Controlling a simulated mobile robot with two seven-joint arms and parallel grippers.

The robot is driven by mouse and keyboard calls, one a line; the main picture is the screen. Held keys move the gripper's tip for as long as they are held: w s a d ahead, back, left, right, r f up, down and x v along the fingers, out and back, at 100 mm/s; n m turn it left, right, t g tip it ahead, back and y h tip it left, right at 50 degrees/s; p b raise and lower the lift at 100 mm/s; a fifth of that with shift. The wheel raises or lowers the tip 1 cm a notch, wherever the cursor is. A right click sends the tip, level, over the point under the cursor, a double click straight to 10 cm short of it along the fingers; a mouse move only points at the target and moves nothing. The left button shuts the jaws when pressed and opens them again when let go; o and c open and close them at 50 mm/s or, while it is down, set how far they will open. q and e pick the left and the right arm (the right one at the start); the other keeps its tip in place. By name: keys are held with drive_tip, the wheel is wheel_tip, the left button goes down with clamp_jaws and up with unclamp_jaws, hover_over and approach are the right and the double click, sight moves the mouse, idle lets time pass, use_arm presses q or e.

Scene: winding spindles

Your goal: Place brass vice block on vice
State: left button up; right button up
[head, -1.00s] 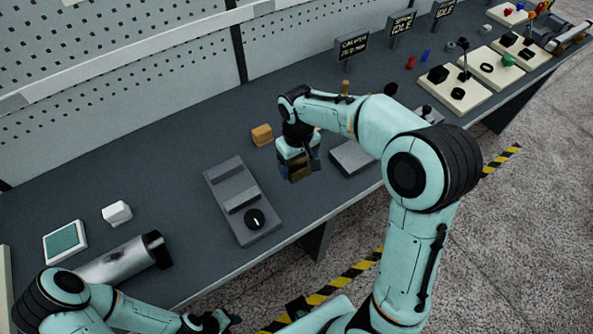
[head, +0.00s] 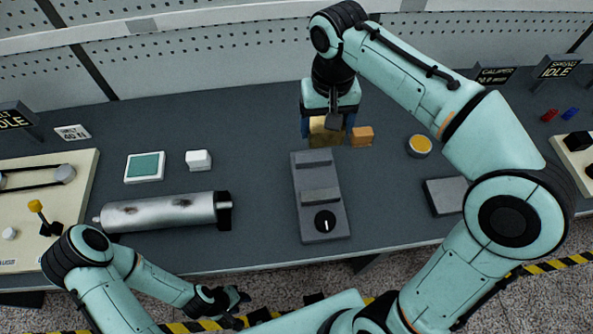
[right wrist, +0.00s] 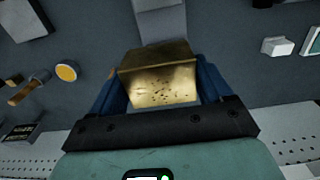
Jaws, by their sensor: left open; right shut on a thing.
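The brass vice block (head: 322,133) is a gold, speckled block held between the blue fingers of my right gripper (head: 328,130). In the right wrist view the brass block (right wrist: 160,84) fills the space between the fingers. The vice (head: 318,196) is a grey body with raised jaws and a black dial, lying on the bench just in front of the block. The gripper and block are over or just behind its far end; the exact height is hard to tell. My left gripper (head: 228,305) is open and empty, low at the bench's front edge.
An orange-brown block (head: 362,136) sits just right of my right gripper. A metal cylinder (head: 165,212), a white block (head: 199,160) and a teal-screened device (head: 145,167) lie to the left. A round yellow-topped container (head: 419,146) and a grey plate (head: 447,195) are to the right.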

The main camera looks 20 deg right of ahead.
drive_tip(key=shift+a+r, duration=0.15)
drive_tip(key=shift+a, duration=0.05)
use_arm(q)
drive_tip(key=shift+s+f+b, duration=0.4)
drive_tip(key=shift+f+b, duration=0.15)
drive_tip(key=shift+f, duration=0.15)
drive_tip(key=shift+s+f+b, duration=0.45)
drive_tip(key=shift+f+b, duration=0.1)
drive_tip(key=shift+f, duration=0.15)
drive_tip(key=shift+s+f+b, duration=0.4)
drive_tip(key=shift+f+b, duration=0.15)
drive_tip(key=shift+f, duration=0.15)
use_arm(e)
drive_tip(key=shift+f, duration=9.75)
drive_tip(key=shift+f, duration=0.15)
drive_tip(key=o, duration=1.5)
use_arm(q)
drive_tip(key=shift+f, duration=0.1)
